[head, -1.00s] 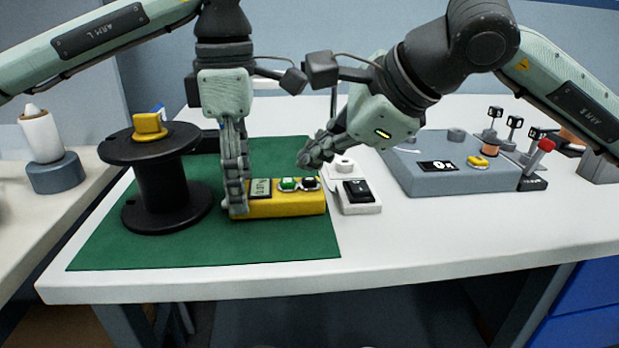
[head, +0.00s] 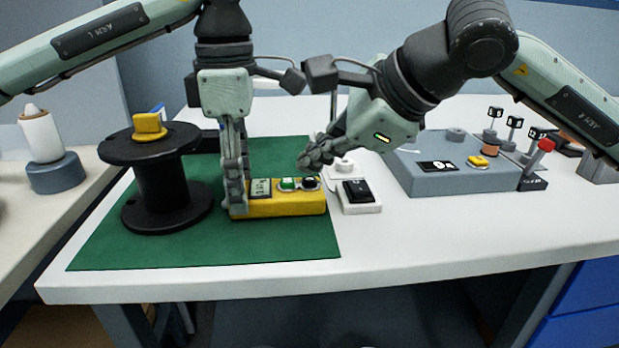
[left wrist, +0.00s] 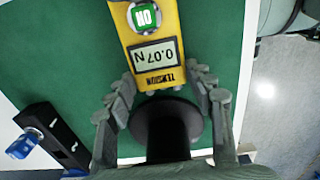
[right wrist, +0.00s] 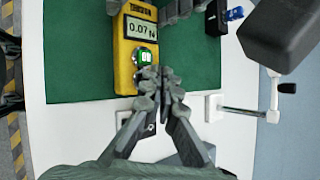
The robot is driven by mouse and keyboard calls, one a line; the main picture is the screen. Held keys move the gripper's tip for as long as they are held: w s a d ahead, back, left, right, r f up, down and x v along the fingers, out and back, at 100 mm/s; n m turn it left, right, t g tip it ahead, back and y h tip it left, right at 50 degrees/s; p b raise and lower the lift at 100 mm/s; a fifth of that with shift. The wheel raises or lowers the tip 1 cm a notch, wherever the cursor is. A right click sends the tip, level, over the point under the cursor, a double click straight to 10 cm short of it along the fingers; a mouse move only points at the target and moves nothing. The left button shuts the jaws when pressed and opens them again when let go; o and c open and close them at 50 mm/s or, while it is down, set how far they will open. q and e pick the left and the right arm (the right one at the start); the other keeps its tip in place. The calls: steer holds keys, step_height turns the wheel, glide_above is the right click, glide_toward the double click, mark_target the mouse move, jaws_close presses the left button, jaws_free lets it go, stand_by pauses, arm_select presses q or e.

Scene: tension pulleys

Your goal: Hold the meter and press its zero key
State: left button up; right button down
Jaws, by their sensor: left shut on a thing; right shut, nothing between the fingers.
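The yellow tension meter (head: 280,207) lies on the green mat (head: 120,245). Its display (left wrist: 155,56) reads 0.07 N. A green ON key (head: 288,184) and a black key (head: 310,184) sit beside the display. My left gripper (head: 236,207) points down and is shut on the meter's display end; its fingers straddle that end in the left wrist view (left wrist: 168,88). My right gripper (head: 304,168) is shut and empty, its fingertips just above the black key. In the right wrist view its fingers (right wrist: 160,82) hide that key. I cannot tell whether they touch it.
A black spool (head: 162,185) with a yellow block (head: 149,125) on top stands left of the meter. A white block with a black switch (head: 357,192) sits close to the meter's right. A grey device (head: 455,178) stands further right. The mat's front is clear.

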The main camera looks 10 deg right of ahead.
mark_target(315, 182)
steer(key=shift+f, duration=0.2)
steer(key=shift+f, duration=0.45)
stand_by(0.8)
steer(key=shift+r, duration=0.85)
steer(key=shift+r, duration=2.55)
arm_select(q)
steer(key=o, duration=1.5)
